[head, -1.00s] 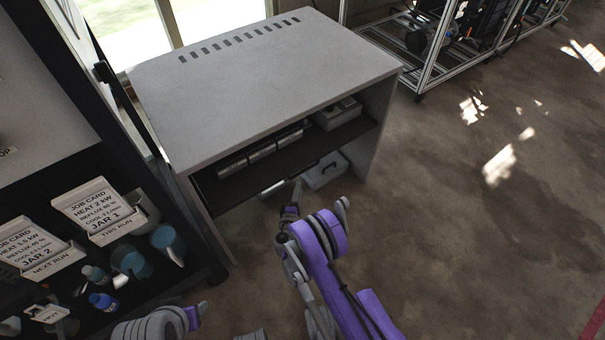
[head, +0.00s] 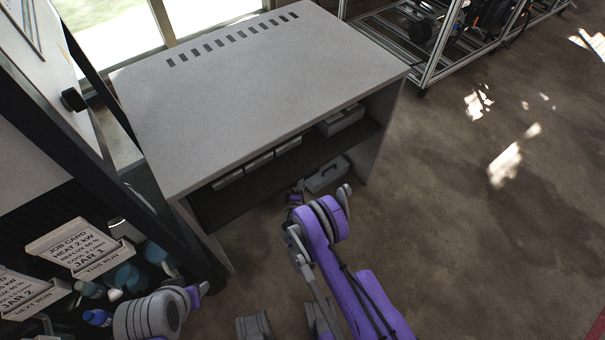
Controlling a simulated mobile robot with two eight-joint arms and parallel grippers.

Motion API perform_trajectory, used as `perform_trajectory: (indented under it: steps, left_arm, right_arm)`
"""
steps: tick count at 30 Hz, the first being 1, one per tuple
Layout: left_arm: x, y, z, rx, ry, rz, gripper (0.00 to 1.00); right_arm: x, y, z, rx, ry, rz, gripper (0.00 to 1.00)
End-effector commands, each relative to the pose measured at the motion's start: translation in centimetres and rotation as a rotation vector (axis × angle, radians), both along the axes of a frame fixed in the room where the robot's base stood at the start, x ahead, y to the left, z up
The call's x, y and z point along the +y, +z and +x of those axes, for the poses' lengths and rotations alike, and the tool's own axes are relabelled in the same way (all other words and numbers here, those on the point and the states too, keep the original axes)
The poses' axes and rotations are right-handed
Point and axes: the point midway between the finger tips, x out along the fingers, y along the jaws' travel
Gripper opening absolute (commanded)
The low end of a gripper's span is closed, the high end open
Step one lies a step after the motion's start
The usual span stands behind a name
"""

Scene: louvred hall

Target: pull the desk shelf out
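The grey desk (head: 250,95) stands ahead with a slotted top. Its dark shelf (head: 240,199) lies under the top, with its front part in sight and the rear hidden by the desktop. Several grey boxes (head: 259,163) lie in a row on the shelf, and a larger open grey bin (head: 342,121) stands at its right end. My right gripper (head: 297,190) is low in front of the shelf's front edge, near its middle. It is small and partly hidden by my arm, so I cannot tell its opening or any contact.
A grey box with a handle (head: 326,175) sits on the floor below the shelf. A dark rack (head: 85,215) with job cards, blue cups and bottles stands close on the left. A metal-framed rack (head: 430,50) stands behind right. The floor (head: 460,210) at right is clear.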

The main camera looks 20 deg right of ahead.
Motion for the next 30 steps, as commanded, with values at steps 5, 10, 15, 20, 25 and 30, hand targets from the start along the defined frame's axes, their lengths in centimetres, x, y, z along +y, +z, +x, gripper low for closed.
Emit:
perform_trajectory:
  steps: [5, 10, 15, 20, 25, 30]
  left_arm:
    - [0.0, -0.01, -0.04, 0.0, 0.0, 0.0, 0.5]
    - [0.0, -0.02, -0.03, 0.0, 0.0, 0.0, 0.5]
    - [0.0, -0.02, -0.02, 0.0, 0.0, 0.0, 0.5]
    - [0.0, -0.02, -0.02, 0.0, 0.0, 0.0, 0.5]
    - [0.0, -0.01, -0.02, 0.0, 0.0, 0.0, 0.5]
    - [0.0, -0.01, -0.02, 0.0, 0.0, 0.0, 0.5]
  right_arm:
    - [0.0, -0.01, -0.01, 0.0, 0.0, 0.0, 0.27]
    - [0.01, -0.01, 0.0, 0.0, 0.0, 0.0, 0.04]
    - [0.02, 0.0, 0.01, 0.0, 0.0, 0.0, 0.0]
    - [0.01, 0.0, 0.02, 0.0, 0.0, 0.0, 0.0]
    - [0.02, 0.0, 0.03, 0.0, 0.0, 0.0, 0.0]
    - [0.01, 0.01, 0.05, 0.0, 0.001, 0.0, 0.0]
